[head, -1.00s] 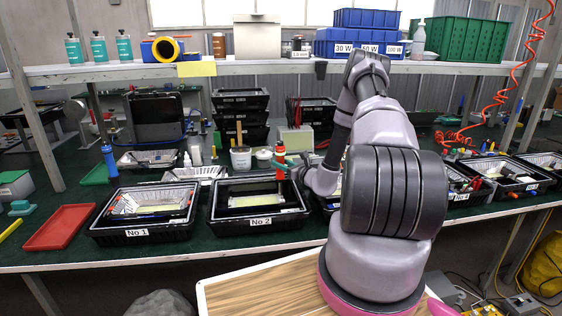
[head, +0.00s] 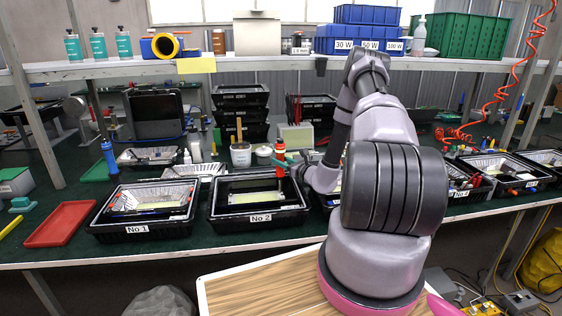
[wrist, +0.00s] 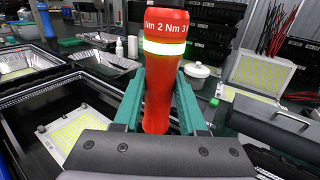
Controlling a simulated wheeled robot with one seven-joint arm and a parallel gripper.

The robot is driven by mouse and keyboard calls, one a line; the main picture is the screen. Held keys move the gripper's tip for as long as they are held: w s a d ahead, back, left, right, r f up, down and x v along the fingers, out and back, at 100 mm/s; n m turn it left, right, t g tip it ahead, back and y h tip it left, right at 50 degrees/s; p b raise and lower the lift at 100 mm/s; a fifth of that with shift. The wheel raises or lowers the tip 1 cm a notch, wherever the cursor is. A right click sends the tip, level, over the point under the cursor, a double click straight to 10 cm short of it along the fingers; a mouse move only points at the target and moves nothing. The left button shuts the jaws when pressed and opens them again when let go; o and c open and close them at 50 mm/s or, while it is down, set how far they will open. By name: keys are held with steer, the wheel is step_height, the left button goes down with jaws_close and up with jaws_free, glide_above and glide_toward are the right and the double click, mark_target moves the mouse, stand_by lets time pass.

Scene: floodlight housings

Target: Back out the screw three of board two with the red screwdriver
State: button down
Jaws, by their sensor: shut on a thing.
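The red screwdriver (wrist: 163,75) stands upright in my gripper (wrist: 160,110), whose two green fingers are shut on its handle. It also shows in the head view (head: 280,152), above the black housing marked No 2 (head: 260,217). The pale yellow LED board two (head: 252,197) lies in that housing. The wrist view shows a lit yellow board (wrist: 82,132) in a black housing, left of the screwdriver. The screwdriver's tip is hidden in the wrist view.
The No 1 housing (head: 138,228) and a red tray (head: 60,226) lie to the left. A tub with wooden-handled tools (head: 241,155) and a white lidded pot (head: 264,155) stand just behind the No 2 housing. Stacked black housings (head: 240,105) are further back.

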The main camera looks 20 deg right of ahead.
steer(key=shift+f, duration=0.35)
stand_by(1.6)
steer(key=shift+r, duration=0.4)
stand_by(4.2)
